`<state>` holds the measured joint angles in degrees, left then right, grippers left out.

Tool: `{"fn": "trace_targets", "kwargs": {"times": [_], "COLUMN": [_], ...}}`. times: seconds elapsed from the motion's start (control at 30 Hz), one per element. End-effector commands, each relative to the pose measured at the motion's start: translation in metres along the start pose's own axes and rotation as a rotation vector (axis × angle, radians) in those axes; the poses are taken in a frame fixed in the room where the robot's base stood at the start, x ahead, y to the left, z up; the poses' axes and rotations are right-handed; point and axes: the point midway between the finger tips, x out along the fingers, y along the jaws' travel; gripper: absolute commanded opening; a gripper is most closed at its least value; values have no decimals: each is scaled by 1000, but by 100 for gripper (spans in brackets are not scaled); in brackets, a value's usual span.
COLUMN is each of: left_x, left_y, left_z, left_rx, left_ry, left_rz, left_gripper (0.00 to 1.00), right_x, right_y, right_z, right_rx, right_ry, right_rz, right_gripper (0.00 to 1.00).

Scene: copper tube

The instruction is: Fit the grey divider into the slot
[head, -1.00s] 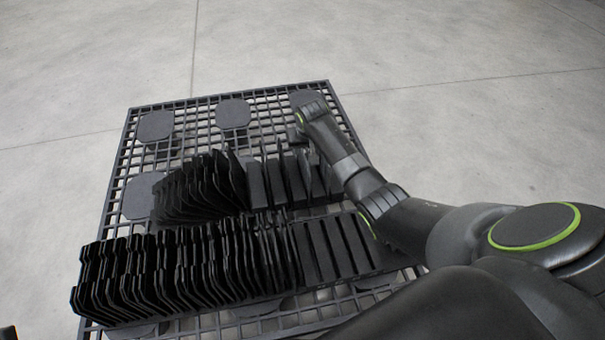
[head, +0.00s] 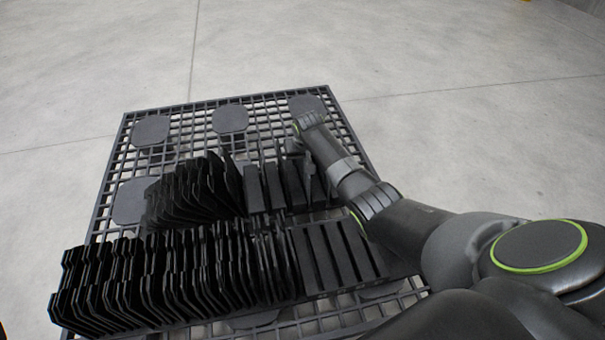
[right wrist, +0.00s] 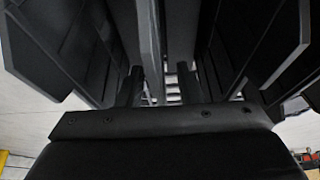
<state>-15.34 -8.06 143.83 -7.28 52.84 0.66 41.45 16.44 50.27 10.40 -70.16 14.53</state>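My right arm reaches in from the right in the head view, with its gripper (head: 291,148) low over the right end of the rear row of dark dividers (head: 190,190). The fingertips are partly hidden there. In the right wrist view, two dark fingers (right wrist: 160,88) point into a narrow gap between dark panels. Lighter grey upright strips (right wrist: 180,40) stand between the fingers; I cannot tell whether they are the grey divider or whether the fingers touch them. The slot is not clearly visible. My left gripper is not in view.
A front row of dark dividers (head: 150,275) stands on the black grid pallet (head: 105,200), with wider-spaced slats at its right end. The pallet's back part with round-cornered pads (head: 230,118) is clear. Grey concrete floor (head: 80,60) lies around it.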

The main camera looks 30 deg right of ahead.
Motion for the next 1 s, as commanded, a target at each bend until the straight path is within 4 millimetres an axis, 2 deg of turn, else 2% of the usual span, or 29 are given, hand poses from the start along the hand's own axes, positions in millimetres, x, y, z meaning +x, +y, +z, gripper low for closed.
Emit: {"fn": "trace_targets", "kwargs": {"times": [0.93,1.0], "left_x": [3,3], "left_y": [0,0], "left_z": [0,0], "left_rx": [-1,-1], "left_ry": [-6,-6], "left_rz": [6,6], "left_gripper": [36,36], "right_x": [4,4], "right_y": [0,0], "right_z": [2,2], "right_rx": [0,0], "right_ry": [0,0], "right_rz": [0,0], "right_gripper": [33,26]}}
